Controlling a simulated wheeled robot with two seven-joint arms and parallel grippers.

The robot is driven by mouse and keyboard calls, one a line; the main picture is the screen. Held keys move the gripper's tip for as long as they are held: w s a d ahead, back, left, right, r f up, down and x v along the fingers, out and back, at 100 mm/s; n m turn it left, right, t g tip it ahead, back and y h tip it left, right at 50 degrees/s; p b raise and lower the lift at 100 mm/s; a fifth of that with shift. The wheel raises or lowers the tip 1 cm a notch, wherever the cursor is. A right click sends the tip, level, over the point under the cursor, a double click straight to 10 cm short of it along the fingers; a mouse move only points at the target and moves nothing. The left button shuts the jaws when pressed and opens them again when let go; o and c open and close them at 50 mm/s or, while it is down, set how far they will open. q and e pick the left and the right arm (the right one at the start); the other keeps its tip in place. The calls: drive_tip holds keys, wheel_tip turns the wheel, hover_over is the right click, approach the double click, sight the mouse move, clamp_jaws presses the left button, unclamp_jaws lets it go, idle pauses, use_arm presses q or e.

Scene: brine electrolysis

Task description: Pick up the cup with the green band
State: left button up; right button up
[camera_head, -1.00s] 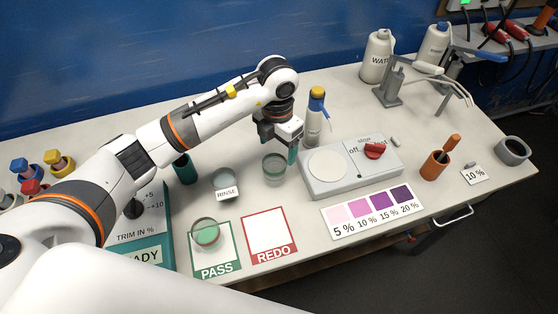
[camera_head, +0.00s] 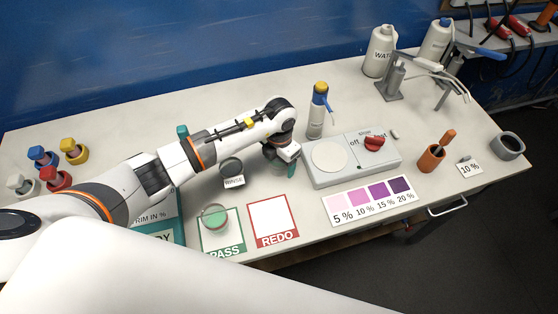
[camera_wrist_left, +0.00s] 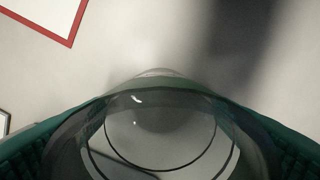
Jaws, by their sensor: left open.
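The clear cup with the green band (camera_wrist_left: 160,88) fills the lower middle of the left wrist view. Its round rim and glassy wall show from close up. My left gripper (camera_head: 281,164) is low over the table, left of the stirrer plate. Its teal fingers are open and stand on either side of the cup; I cannot tell whether they touch it. In the head view the gripper and wrist hide most of this cup. My right gripper is not in view.
A cup with green contents (camera_head: 214,216) stands on the PASS card (camera_head: 222,242). The RINSE cup (camera_head: 231,170) is just left of my gripper. The REDO card (camera_head: 272,222) is bare. The stirrer (camera_head: 340,178) and a blue-and-yellow-topped bottle (camera_head: 317,120) stand close on the right.

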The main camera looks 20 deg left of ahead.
use_arm(q)
drive_tip(key=shift+r, duration=0.1)
drive_tip(key=c, duration=1.2)
drive_tip(key=shift+r, duration=0.1)
